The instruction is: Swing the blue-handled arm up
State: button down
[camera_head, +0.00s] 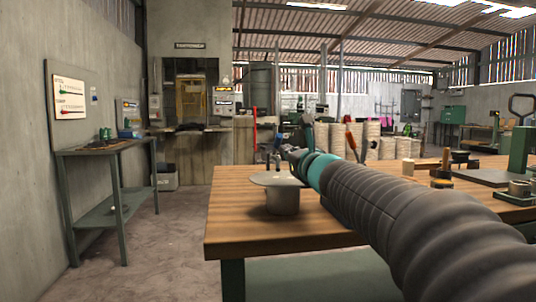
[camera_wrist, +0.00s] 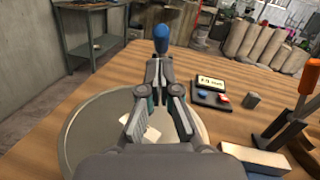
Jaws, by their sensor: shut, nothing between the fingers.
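The blue handle (camera_wrist: 161,38) stands upright just beyond my fingertips in the wrist view; its lower part is hidden behind them. In the head view a small blue upright piece (camera_head: 278,142), probably the same handle, shows just left of my gripper (camera_head: 292,158). My gripper (camera_wrist: 159,72) is shut and empty, its tips close to the handle; I cannot tell whether they touch it. Under the gripper is a round grey disc (camera_wrist: 78,128) with a pale square patch (camera_wrist: 152,133).
The wooden table (camera_head: 232,222) also holds a small display box (camera_wrist: 211,82) with blue and red buttons, a small grey block (camera_wrist: 251,100), and an orange-handled tool (camera_wrist: 308,76) to the right. A wooden block (camera_wrist: 254,155) lies nearer. Bare tabletop lies left of the disc.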

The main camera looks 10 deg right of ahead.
jog(key=shift+x, duration=1.4)
jog(key=shift+r, duration=0.1)
